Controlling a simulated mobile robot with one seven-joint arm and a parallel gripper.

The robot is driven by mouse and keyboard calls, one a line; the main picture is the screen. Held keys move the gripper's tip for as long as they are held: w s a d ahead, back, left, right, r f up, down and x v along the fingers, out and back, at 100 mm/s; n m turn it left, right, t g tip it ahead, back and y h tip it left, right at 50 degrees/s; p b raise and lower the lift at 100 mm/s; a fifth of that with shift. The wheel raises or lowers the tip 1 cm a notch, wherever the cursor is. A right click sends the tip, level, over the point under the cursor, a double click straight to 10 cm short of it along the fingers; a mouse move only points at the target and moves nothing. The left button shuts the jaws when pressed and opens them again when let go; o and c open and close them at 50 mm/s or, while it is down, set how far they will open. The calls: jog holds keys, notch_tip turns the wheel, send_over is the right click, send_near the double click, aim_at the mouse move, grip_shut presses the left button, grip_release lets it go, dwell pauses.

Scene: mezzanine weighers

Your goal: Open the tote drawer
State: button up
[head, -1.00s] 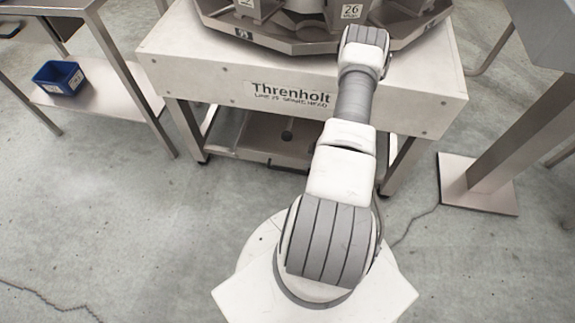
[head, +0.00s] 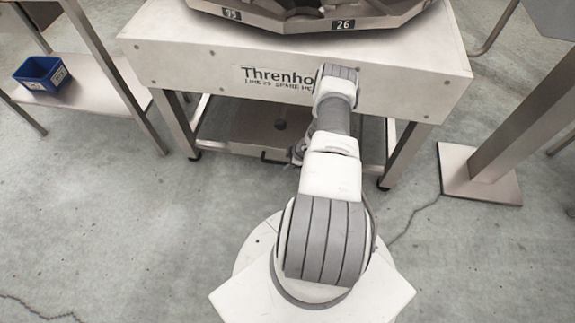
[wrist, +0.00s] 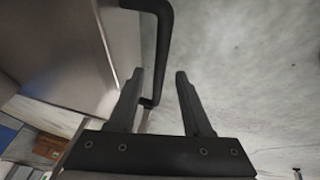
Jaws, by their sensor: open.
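The tote drawer (head: 245,150) is a grey unit low under the white Threnholt bench. Its dark bar handle (head: 274,159) sticks out at the front, left of my arm. In the wrist view the black handle (wrist: 163,45) stands out from the pale drawer front (wrist: 122,45). My gripper (wrist: 159,76) is open, with one finger either side of the handle's near end as seen in the picture. I cannot tell whether the bar is fully between the fingers or just beyond them. In the head view the gripper is mostly hidden by my arm, just right of the handle.
The bench (head: 190,60) overhangs the drawer, with legs on both sides. A steel side table (head: 100,88) with a blue bin (head: 42,75) stands left. A steel post on a base plate (head: 480,185) stands right. The floor in front is clear.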

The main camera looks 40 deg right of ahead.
jog(key=shift+w+f, duration=0.2)
jog(key=shift+f, duration=0.25)
grip_shut()
dwell(1.2)
